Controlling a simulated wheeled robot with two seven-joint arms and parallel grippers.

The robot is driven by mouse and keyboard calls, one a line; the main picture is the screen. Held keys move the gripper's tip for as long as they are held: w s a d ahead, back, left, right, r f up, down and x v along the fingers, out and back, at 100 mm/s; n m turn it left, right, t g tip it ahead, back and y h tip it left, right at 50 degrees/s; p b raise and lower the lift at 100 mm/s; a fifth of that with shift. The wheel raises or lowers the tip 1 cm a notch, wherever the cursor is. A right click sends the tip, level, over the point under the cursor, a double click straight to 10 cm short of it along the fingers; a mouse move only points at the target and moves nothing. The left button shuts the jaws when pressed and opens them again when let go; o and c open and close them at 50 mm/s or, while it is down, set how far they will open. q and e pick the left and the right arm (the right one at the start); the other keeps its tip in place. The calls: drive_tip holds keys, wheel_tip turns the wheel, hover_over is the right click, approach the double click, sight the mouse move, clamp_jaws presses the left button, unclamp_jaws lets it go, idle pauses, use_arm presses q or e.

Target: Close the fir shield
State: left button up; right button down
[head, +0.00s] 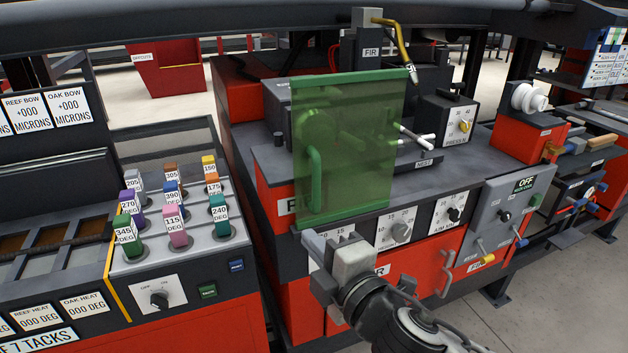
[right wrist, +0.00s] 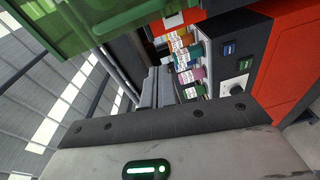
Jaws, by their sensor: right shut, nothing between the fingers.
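The fir shield (head: 360,150) is a green see-through panel with a solid green frame. In the head view it stands upright in front of the machine parts at the FIR station, which show tinted through it. Its green handle (head: 315,180) is on the left part of the panel. My right gripper (head: 320,243) is shut and empty, just below the shield's lower edge; I cannot tell whether it touches. In the right wrist view the green shield (right wrist: 95,22) fills the upper left, beyond the shut fingers (right wrist: 160,88). My left gripper is not in view.
A control panel with dials (head: 404,228) lies right of my gripper, with a switch box (head: 505,215) farther right. A bench with coloured numbered blocks (head: 172,218) stands left. A yellow-necked torch (head: 400,45) is above the shield.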

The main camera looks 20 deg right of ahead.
wheel_tip(320, 180, up, 2)
drive_tip(key=n, duration=0.1)
drive_tip(key=p, duration=0.2)
approach(297, 180)
drive_tip(key=w+a, duration=0.5)
drive_tip(key=w, duration=0.1)
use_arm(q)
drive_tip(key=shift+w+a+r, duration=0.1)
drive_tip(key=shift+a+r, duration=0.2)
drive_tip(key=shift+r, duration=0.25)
use_arm(e)
drive_tip(key=shift+t, duration=0.4)
drive_tip(key=d, duration=0.2)
drive_tip(key=s+d, duration=0.1)
drive_tip(key=d, duration=0.1)
drive_tip(key=shift+s+f, duration=0.1)
drive_tip(key=shift+f, duration=0.2)
